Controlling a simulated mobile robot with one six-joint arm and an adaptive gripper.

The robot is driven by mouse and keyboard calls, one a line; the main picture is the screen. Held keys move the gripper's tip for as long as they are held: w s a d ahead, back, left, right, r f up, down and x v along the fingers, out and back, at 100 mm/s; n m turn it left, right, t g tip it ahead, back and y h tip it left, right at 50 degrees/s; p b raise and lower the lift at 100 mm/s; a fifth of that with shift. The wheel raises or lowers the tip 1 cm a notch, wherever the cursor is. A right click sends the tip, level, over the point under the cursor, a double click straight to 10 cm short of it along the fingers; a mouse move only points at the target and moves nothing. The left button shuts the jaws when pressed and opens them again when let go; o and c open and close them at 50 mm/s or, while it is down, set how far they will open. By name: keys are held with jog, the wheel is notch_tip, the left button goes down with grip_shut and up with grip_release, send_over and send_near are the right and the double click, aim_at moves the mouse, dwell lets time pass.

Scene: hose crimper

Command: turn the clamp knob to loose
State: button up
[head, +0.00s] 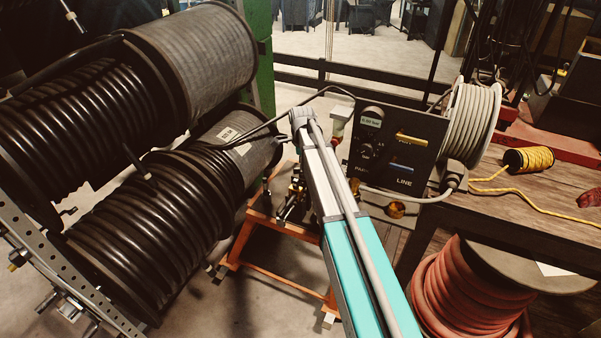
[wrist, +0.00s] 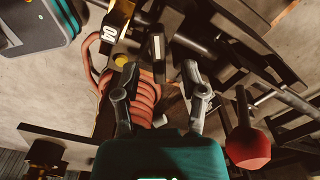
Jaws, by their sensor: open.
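My gripper (wrist: 158,82) is open in the wrist view, its two grey fingers spread apart. A dark bar with a pale end (wrist: 157,48) shows in the gap beyond the fingertips; I cannot tell whether anything touches it. A red ball knob (wrist: 247,147) on a dark rod is to the right of the fingers, apart from them. A small yellow knob (wrist: 121,60) is near the left fingertip. I cannot tell which of these is the clamp knob. In the head view my arm hides the gripper, and no clamp knob can be made out.
Black hose reels (head: 150,200) fill the left. A control panel box (head: 392,145) stands on the wooden bench (head: 490,210) at right, beside a white cable spool (head: 472,122). An orange frame (head: 272,265) is below my arm.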

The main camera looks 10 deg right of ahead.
jog(key=shift+f+b, duration=0.7)
jog(key=shift+f, duration=0.35)
grip_shut()
jog(key=shift+a, duration=0.2)
jog(key=shift+d, duration=0.15)
